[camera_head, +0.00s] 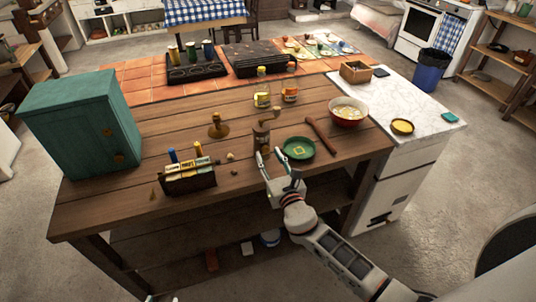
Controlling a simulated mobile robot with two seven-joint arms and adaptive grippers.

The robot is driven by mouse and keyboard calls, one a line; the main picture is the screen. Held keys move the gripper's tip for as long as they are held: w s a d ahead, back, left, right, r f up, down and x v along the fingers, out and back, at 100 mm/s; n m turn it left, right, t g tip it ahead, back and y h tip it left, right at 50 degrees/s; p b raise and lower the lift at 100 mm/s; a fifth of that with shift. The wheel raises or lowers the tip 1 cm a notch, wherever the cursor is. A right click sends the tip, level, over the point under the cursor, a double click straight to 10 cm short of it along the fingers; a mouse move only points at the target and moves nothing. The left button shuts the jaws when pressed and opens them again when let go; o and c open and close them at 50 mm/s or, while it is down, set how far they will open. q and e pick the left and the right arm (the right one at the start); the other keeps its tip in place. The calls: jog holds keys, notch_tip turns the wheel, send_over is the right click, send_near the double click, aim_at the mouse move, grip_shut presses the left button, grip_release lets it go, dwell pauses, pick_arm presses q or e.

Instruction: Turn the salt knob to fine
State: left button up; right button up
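A dark brown upright grinder (261,137), likely the salt mill, stands on the wooden table near its front edge. Its knob and any markings are too small to read. My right gripper (273,160) is just in front of the grinder, at the table's front edge. Its two fingers look apart, with nothing visibly held between them. I cannot tell whether a finger touches the grinder. My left gripper is not in view.
A green plate (299,148) and a rolling pin (321,134) lie right of the grinder. A brass object (218,128) and a rack of small items (188,178) stand left. A bottle (262,88), jar (290,93) and bowl (348,113) stand behind. A green cabinet (82,122) fills the left end.

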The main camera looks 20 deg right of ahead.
jog(key=shift+w, duration=0.8)
grip_shut()
